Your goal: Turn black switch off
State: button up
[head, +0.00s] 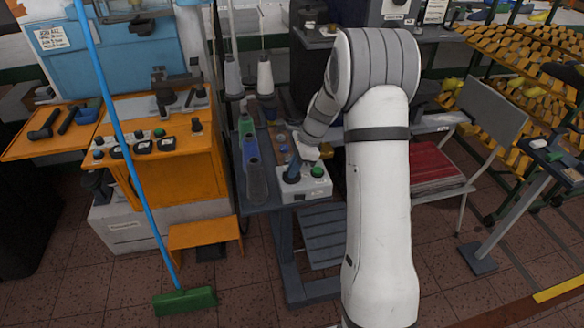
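A small light grey control box (310,190) sits on the blue-grey bench in the middle of the head view. A green round button (317,172) is on its right side. A dark round piece (291,179) on its left side looks like the black switch, but its setting is too small to make out. My gripper (294,168) reaches down over the left part of the box, at or just above this dark piece. Whether it touches is unclear. The fingers are small and partly merge with the dark piece, so their opening cannot be told.
Thread cones (256,180) stand close left of the box. An orange machine (180,165) with several knobs is further left, behind a blue broom handle (122,140). A chair with a red seat (435,165) is right of my arm.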

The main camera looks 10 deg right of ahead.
grip_shut()
jog(key=shift+a, duration=0.15)
jog(key=shift+n, duration=0.3)
jog(key=n+g, duration=0.1)
jog(key=n, duration=0.3)
jog(key=shift+w+g, duration=0.2)
jog(key=shift+g, duration=0.2)
jog(key=n, duration=0.3)
jog(key=n+g+h, duration=0.1)
jog(key=n, duration=0.1)
jog(key=shift+w+r+n+g+h+p, duration=0.1)
jog(key=shift+w+n+g+h+p, duration=0.05)
jog(key=shift+n+g+h+p, duration=0.2)
jog(key=n+h, duration=0.1)
jog(key=n, duration=0.2)
jog(key=shift+n+g, duration=0.25)
jog(key=shift+g, duration=0.1)
jog(key=shift+w+a+r+n+h, duration=0.1)
jog(key=shift+n+h, duration=0.35)
jog(key=shift+n, duration=0.55)
jog(key=shift+a+n+h, duration=0.1)
jog(key=shift+n+h, duration=0.3)
jog(key=shift+n, duration=0.6)
